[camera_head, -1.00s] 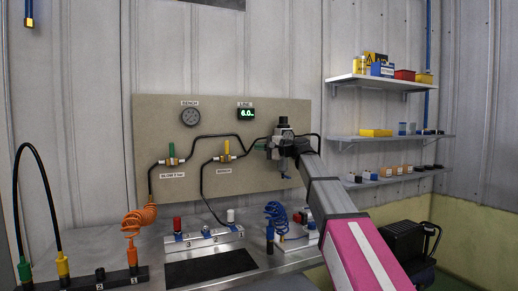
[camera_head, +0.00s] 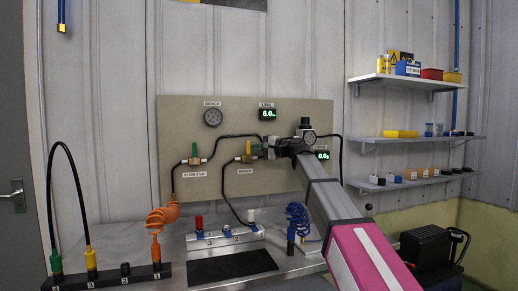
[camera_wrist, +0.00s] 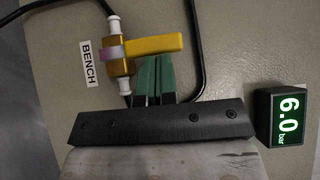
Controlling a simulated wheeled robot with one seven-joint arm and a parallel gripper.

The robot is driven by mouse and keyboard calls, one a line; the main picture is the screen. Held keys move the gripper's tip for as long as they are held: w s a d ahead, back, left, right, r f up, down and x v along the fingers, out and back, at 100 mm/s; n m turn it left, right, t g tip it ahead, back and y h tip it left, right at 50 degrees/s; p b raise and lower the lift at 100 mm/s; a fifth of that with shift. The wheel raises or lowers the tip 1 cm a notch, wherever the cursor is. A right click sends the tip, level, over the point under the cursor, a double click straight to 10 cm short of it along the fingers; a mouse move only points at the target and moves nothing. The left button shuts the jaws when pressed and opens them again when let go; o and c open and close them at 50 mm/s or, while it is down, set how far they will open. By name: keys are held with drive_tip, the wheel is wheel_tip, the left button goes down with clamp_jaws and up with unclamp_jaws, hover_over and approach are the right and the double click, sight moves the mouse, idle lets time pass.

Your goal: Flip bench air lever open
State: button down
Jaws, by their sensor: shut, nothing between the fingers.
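The bench valve (camera_head: 248,158) sits on the beige panel above its BENCH label (camera_head: 245,170). Its yellow lever (camera_head: 248,147) stands upright, across the line of the pipe. In the wrist view the brass valve body (camera_wrist: 118,68) is at upper left and the yellow lever (camera_wrist: 155,46) points right from it, across the hose line. My gripper (camera_head: 264,151) is just right of the lever. In the wrist view its green fingers (camera_wrist: 154,62) are shut together and empty, with tips right at the lever's lower edge. I cannot tell whether they touch it.
A regulator (camera_head: 306,125) is behind my wrist. A green display (camera_head: 268,114) reads 6.0, and another (camera_head: 322,155) is lower right. Black hoses (camera_head: 225,138) cross the panel. The metal bench (camera_head: 180,247) carries several fittings.

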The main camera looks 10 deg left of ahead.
sight(248, 144)
drive_tip(key=shift+s+a+r+n+h, duration=0.1)
drive_tip(key=shift+a+r+n+h, duration=0.1)
drive_tip(key=shift+n+h, duration=0.2)
drive_tip(key=a+n+h, duration=0.1)
drive_tip(key=s+a+n+h, duration=0.1)
drive_tip(key=a+n+h, duration=0.1)
drive_tip(key=h, duration=0.1)
drive_tip(key=shift+s+r, duration=0.35)
drive_tip(key=shift+s, duration=0.05)
drive_tip(key=a+n+h, duration=0.1)
drive_tip(key=h, duration=0.1)
drive_tip(key=s+a+f+n+t+h, duration=0.1)
drive_tip(key=h, duration=0.1)
drive_tip(key=s+a+f+n+t+h, duration=0.1)
drive_tip(key=n+h, duration=0.1)
drive_tip(key=shift+a, duration=0.2)
idle(0.3)
drive_tip(key=shift+r, duration=0.1)
drive_tip(key=shift+r, duration=0.7)
